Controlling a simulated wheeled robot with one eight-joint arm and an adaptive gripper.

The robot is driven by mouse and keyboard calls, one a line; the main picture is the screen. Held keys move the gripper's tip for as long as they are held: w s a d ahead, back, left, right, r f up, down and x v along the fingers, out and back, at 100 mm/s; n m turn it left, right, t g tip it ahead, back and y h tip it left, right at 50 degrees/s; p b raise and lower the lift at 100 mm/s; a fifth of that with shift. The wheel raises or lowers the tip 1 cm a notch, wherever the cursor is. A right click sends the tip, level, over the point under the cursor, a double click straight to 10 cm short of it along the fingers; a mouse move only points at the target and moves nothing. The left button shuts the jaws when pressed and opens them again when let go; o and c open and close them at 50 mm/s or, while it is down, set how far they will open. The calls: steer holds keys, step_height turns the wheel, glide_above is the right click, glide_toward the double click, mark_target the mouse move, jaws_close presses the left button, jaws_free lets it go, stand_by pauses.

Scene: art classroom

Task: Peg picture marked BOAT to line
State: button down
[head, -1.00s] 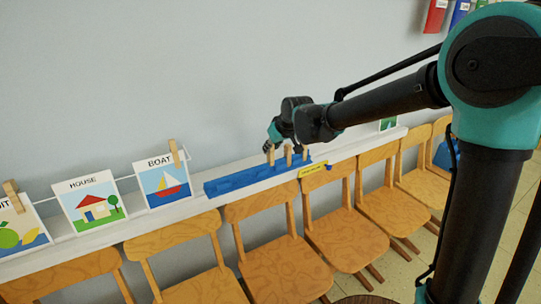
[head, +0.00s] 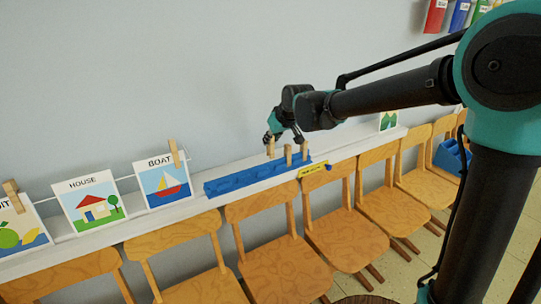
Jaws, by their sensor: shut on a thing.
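The BOAT picture (head: 162,184), a white card with a red-and-yellow sailboat, stands upright against the line above the shelf. One wooden clothes peg (head: 174,153) is at its top right corner; no peg shows at its top left. My gripper (head: 271,139) is to the right of the picture, above the blue peg rack (head: 228,181). It is shut on a wooden peg (head: 271,148), held upright over the rack; whether its lower end is clear of the rack is hard to tell. Two other pegs (head: 288,155) (head: 304,151) stand in the rack.
The HOUSE picture (head: 90,204) and a partly cut-off fruit picture (head: 18,228) with a peg (head: 12,194) are further left. A small green picture (head: 389,121) stands at the shelf's right. Wooden chairs (head: 265,225) line the shelf's front. A yellow label (head: 313,170) is on the shelf edge.

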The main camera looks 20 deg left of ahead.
mark_target(273, 150)
steer(key=shift+d, duration=0.1)
steer(key=shift+s+d+r, duration=0.25)
steer(key=shift+s+d, duration=0.55)
steer(key=shift+d, duration=0.1)
steer(key=shift+s+d+r, duration=0.25)
steer(key=shift+s+d, duration=0.55)
steer(key=shift+d, duration=0.1)
